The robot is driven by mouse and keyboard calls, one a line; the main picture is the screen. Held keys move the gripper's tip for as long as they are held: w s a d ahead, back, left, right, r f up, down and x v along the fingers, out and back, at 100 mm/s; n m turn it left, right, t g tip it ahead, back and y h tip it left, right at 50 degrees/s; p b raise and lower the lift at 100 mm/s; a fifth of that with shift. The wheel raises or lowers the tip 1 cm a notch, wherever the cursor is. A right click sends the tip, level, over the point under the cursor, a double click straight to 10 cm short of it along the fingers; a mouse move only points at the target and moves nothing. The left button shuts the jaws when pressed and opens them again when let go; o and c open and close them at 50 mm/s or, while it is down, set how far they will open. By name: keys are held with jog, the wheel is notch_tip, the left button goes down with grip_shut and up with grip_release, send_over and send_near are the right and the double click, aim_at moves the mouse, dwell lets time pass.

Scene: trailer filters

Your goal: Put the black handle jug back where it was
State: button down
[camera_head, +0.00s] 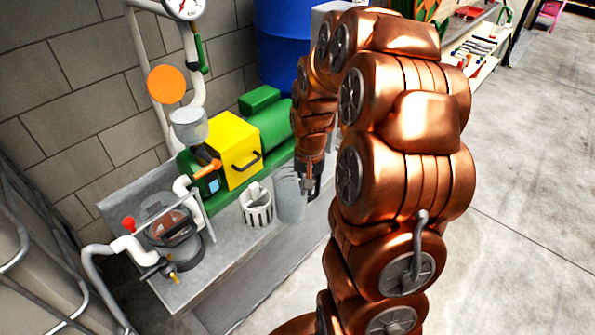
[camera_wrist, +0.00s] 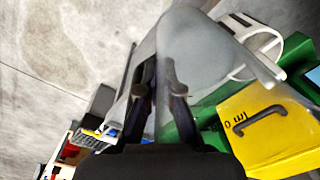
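The jug (camera_head: 289,197) is pale grey and see-through. In the head view it looks upright beside the white slotted basket, at the front edge of the grey bench. My gripper (camera_head: 311,184) is at its right side, pointing down. In the wrist view the jug (camera_wrist: 200,48) fills the upper middle, just beyond my fingers (camera_wrist: 157,90). The fingers are close together with a narrow gap and appear shut on the jug at its handle side. The handle itself is mostly hidden by the fingers. I cannot tell whether the jug's base touches the bench.
The white basket (camera_head: 257,208) holds a pale item, close left of the jug. A yellow box (camera_head: 236,150) with a black handle and green machine (camera_head: 268,124) stand behind. A pump with pipes (camera_head: 170,228) is on the bench's left. The bench (camera_head: 225,250) has bare surface in front.

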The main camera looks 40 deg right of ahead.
jog(key=w+d+f, duration=0.1)
jog(key=w+d, duration=0.8)
jog(key=w, duration=0.2)
jog(key=shift+w+d+f+p, duration=0.15)
jog(key=shift+w+p, duration=0.1)
jog(key=shift+p, duration=0.15)
notch_tip(320, 180, down, 4)
jog(key=shift+r, duration=0.25)
jog(key=shift+f, duration=0.1)
jog(key=c, duration=1.8)
grip_release()
jog(key=shift+f, duration=0.1)
jog(key=shift+c, duration=0.2)
jog(key=o, duration=0.5)
